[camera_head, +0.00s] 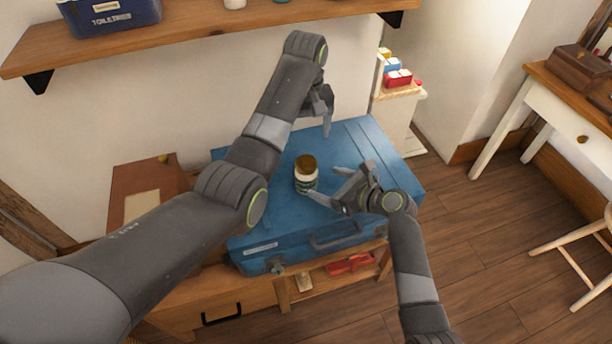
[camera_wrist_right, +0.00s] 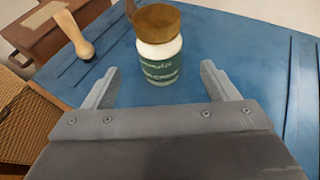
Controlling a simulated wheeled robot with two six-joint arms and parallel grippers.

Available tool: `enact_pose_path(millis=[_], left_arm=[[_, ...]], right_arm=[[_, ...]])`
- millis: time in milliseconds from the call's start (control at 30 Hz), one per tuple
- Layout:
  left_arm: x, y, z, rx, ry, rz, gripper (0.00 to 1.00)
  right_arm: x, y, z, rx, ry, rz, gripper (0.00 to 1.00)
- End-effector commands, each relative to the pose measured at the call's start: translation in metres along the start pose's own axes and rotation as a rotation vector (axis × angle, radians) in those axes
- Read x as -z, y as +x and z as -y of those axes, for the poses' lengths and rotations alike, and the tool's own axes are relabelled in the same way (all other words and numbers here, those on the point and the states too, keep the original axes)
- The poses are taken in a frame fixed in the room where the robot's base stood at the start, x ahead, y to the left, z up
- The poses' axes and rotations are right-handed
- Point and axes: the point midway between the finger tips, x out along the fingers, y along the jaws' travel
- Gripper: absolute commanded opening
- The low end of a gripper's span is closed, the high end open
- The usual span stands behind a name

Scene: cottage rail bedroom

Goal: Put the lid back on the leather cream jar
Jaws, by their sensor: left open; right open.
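The leather cream jar (camera_head: 306,182) is white with a green label and stands upright on the blue case (camera_head: 365,150). It also shows in the right wrist view (camera_wrist_right: 160,64). A brown lid (camera_head: 306,163) sits on top of the jar, also in the wrist view (camera_wrist_right: 158,22); I cannot tell how firmly it is seated. My right gripper (camera_head: 339,179) is open and empty, its fingers pointing toward the jar from the front right. The jar stands just beyond the fingertips in the wrist view. My left gripper (camera_head: 322,112) is open and empty behind the jar, near the wall.
A pale wooden handled object (camera_wrist_right: 78,38) is on the case, hidden behind my left arm in the head view. A brown box (camera_head: 150,180) stands left of the case. A shelf (camera_head: 200,45) runs along the wall above. The case's right part is clear.

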Motion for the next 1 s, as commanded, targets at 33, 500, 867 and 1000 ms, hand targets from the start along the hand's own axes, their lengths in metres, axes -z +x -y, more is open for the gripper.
enact_pose_path(millis=[33, 500, 867, 1000], left_arm=[[0.000, -0.003, 0.000, 0.000, 0.000, 0.000, 0.75], [0.000, -0.007, 0.000, 0.000, 0.000, 0.000, 0.75], [0.000, -0.007, 0.000, 0.000, 0.000, 0.000, 0.75], [0.000, -0.007, 0.000, 0.000, 0.000, 0.000, 0.75]], right_arm=[[0.000, -0.012, 0.001, 0.003, -0.002, -0.002, 0.80], [0.001, -0.073, 0.000, 0.000, 0.000, -0.001, 0.80], [0.000, -0.075, 0.000, -0.001, 0.000, -0.001, 0.80], [0.000, -0.075, 0.000, -0.001, 0.000, -0.001, 0.80]])
